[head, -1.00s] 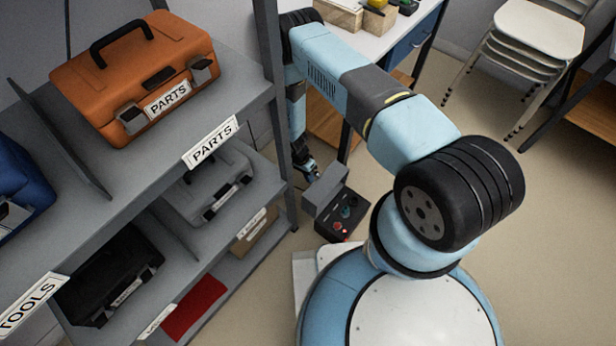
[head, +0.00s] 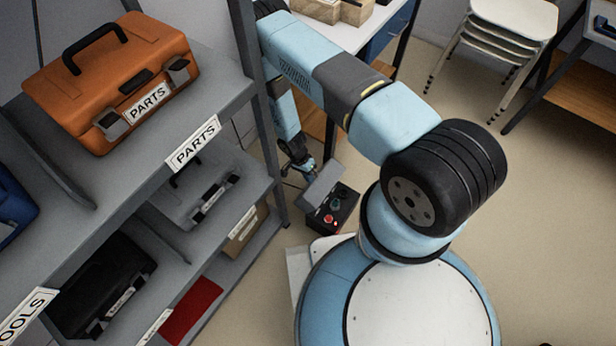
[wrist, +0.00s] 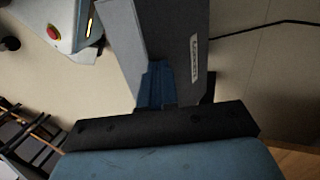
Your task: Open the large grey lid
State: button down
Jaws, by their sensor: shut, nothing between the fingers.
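The large grey lid (head: 322,184) belongs to a dark control box (head: 347,211) low beside the shelf. It stands tilted up at the box's left side, and red and green buttons show beside it. My gripper (head: 304,173) is shut and empty, close to the lid's upper left edge; I cannot tell whether they touch. In the wrist view, my blue fingers (wrist: 156,78) lie against or just in front of grey panels, one with a small label, probably the lid (wrist: 183,40). The fingertips are partly hidden there.
A grey shelf (head: 215,105) on the left holds an orange parts case (head: 105,85), a grey case (head: 195,190) and a black case (head: 100,285). A desk (head: 375,35) stands behind. Stacked chairs (head: 505,35) are back right. Floor at right is clear.

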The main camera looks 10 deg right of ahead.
jog(key=v, duration=1.2)
